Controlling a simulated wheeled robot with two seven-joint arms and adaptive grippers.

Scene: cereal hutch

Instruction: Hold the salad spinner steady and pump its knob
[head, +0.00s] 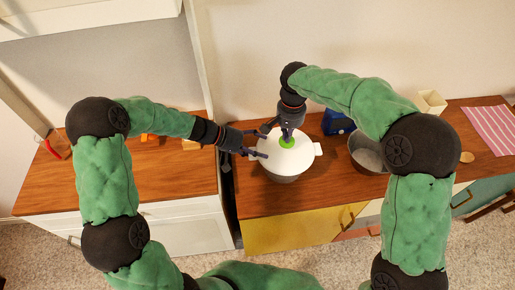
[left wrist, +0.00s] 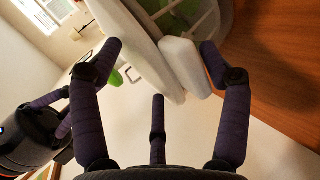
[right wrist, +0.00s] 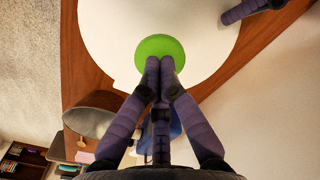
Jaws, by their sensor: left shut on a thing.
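The salad spinner (head: 283,163) stands on the wooden counter with its white lid on and white side handles. Its round green knob (right wrist: 158,48) is at the lid's centre. My left gripper (head: 259,143) is shut on the spinner's left handle (left wrist: 186,64), one finger on each side of it in the left wrist view. My right gripper (head: 287,138) points down over the lid. Its fingertips (right wrist: 160,66) are together at the knob's edge and seem to touch it; nothing shows between them. They partly hide the knob.
A metal pot (head: 366,153) and a blue box (head: 337,122) stand right of the spinner. A cream container (head: 431,102) and a striped pink cloth (head: 490,128) lie farther right. A gap (head: 227,180) separates the two counters. The counter in front of the spinner is clear.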

